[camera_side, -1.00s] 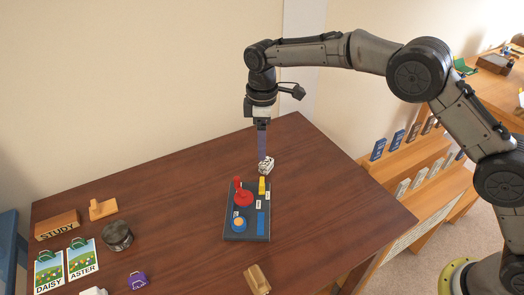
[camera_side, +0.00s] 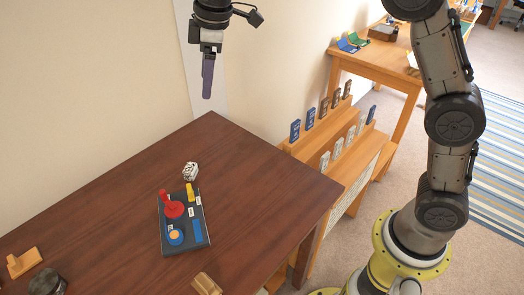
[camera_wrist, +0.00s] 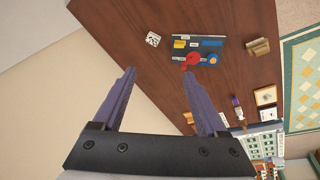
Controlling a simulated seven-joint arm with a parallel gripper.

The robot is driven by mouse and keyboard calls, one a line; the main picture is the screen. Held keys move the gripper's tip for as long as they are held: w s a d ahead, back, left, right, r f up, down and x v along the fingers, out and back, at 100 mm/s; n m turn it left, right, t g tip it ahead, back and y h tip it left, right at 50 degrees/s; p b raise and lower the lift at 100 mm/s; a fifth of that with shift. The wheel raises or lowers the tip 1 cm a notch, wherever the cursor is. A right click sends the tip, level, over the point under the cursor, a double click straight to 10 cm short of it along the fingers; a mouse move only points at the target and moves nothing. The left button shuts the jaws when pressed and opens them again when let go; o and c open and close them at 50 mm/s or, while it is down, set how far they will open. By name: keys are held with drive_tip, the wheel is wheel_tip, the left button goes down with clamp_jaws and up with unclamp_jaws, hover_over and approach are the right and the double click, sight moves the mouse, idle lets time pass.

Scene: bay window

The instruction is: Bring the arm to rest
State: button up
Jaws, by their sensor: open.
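My gripper (camera_side: 207,80) hangs in the air above the far edge of the dark wooden table (camera_side: 262,190), in front of the wall. In the wrist view my gripper (camera_wrist: 158,78) shows two purple fingers spread apart with nothing between them. On the table below stands a dark board (camera_side: 185,243) with a red lever, a yellow piece, a blue slider and a round knob. The board also shows in the wrist view (camera_wrist: 216,56). My gripper is well clear of it.
A white marked block (camera_side: 190,171) lies behind the board. A small wooden piece (camera_side: 206,284) lies at the near side. A wooden stepped rack (camera_side: 310,152) with upright blue and brown pieces stands right of the table. The air around my gripper is free.

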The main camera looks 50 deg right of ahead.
drive_tip(key=s+d+r+m+t, duration=0.15)
drive_tip(key=s+d+r, duration=0.3)
drive_tip(key=s, duration=0.55)
drive_tip(key=s+d+r+m+t, duration=0.1)
drive_tip(key=s+d+r+m, duration=0.3)
drive_tip(key=s, duration=0.5)
drive_tip(key=s+d+f+m, duration=0.3)
drive_tip(key=s+f+m, duration=0.2)
drive_tip(key=s+f, duration=0.8)
drive_tip(key=shift+s+h, duration=0.3)
drive_tip(key=shift+s, duration=0.05)
